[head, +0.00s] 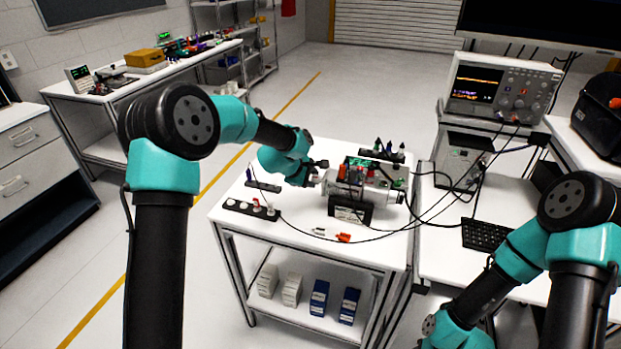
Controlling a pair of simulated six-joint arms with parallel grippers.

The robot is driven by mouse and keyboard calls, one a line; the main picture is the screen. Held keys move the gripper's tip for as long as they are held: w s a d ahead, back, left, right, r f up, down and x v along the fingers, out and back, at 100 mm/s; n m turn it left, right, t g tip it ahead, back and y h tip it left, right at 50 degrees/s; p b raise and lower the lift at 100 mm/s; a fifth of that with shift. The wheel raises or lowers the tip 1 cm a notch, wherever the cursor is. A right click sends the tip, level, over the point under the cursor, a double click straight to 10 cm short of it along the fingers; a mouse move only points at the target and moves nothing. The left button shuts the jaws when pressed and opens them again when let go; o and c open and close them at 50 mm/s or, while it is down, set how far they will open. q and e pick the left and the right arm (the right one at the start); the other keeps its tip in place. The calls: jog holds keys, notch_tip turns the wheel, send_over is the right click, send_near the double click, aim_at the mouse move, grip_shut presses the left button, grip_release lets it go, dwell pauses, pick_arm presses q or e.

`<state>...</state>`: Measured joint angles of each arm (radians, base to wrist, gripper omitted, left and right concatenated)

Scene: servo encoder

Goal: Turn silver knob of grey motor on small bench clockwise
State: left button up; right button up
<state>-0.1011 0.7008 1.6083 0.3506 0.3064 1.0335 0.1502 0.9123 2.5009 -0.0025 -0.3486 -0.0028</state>
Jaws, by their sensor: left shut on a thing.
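The grey motor (349,190) lies in a dark cradle on the small white bench (302,243), with its shaft end towards the left. My left gripper (318,178) is at that left end and is shut on the silver knob, which is mostly hidden by the fingers. The knob's turn angle cannot be made out. My right arm comes in at the lower right. Its gripper is not clearly visible, as only the wrist links show near the bottom edge.
Black cables (411,222) run from the motor to the right. An oscilloscope (502,88) stands on the right. Boxes (319,298) sit on the lower shelf.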

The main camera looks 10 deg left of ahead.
pick_arm(q)
jog(key=shift+t, duration=0.7)
dwell(0.4)
jog(key=o, duration=0.9)
jog(key=v, duration=1.7)
jog(key=shift+s+a, duration=0.15)
jog(key=shift+a, duration=0.05)
